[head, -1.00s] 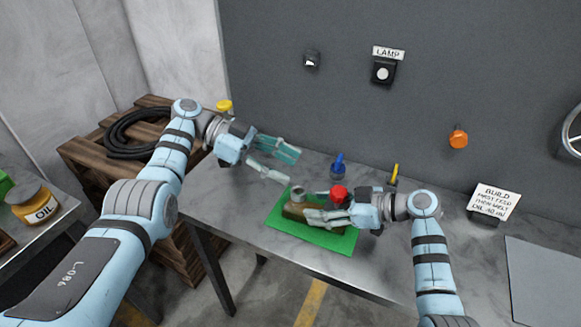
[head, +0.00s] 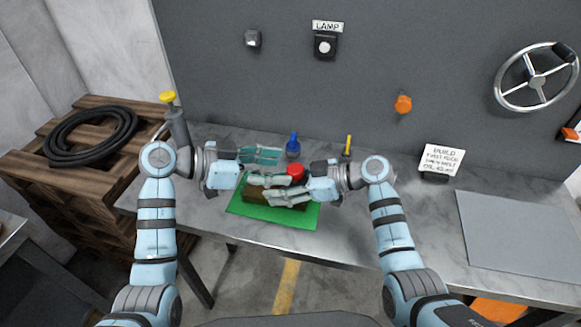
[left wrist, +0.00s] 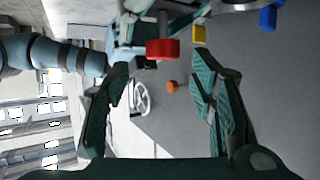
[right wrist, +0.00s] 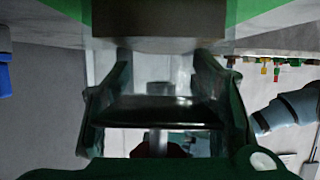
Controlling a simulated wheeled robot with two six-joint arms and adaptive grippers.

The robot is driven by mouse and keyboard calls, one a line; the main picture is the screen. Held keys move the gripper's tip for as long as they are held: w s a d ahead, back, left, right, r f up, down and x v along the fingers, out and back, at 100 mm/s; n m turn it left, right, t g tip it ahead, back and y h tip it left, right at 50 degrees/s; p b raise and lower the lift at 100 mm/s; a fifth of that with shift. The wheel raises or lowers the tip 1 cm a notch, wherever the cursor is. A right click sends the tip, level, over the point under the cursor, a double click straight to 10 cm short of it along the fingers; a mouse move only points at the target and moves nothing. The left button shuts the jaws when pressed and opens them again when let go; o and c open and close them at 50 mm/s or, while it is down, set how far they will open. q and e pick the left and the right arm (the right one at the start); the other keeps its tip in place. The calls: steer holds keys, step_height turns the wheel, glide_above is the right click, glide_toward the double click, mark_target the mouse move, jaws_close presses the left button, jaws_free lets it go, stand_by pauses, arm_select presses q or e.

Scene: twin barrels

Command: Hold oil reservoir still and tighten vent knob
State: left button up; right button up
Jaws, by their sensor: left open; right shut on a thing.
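The oil reservoir appears to be the brown block (head: 256,200) on the green mat (head: 262,218), partly covered by my grippers. A red round knob (head: 295,172) shows just behind it, between my grippers; it also shows in the left wrist view (left wrist: 162,48). My left gripper (head: 286,168) is open and empty, its fingers spread left of the red knob. My right gripper (head: 272,197) reaches in from the right and is shut on the reservoir. In the right wrist view a dark part (right wrist: 160,110) lies between its fingers; the exact contact is unclear.
A blue knob (head: 293,143) and a yellow one (head: 348,143) stand behind on the grey bench (head: 390,225). A lamp button (head: 325,46), an orange knob (head: 403,104) and a handwheel (head: 537,78) are on the wall. A sign (head: 441,160) stands at right. Bench right of the mat is mostly clear.

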mark_target(294, 169)
arm_select(q)
steer(key=x, duration=0.4)
steer(key=shift+c, duration=0.5)
steer(key=c, duration=1.1)
steer(key=m+g, duration=0.2)
steer(key=g, duration=0.1)
steer(key=m+g, duration=0.2)
steer(key=shift+w+h, duration=0.3)
steer(key=shift+s+m+g, duration=0.1)
steer(key=shift+m+g, duration=0.4)
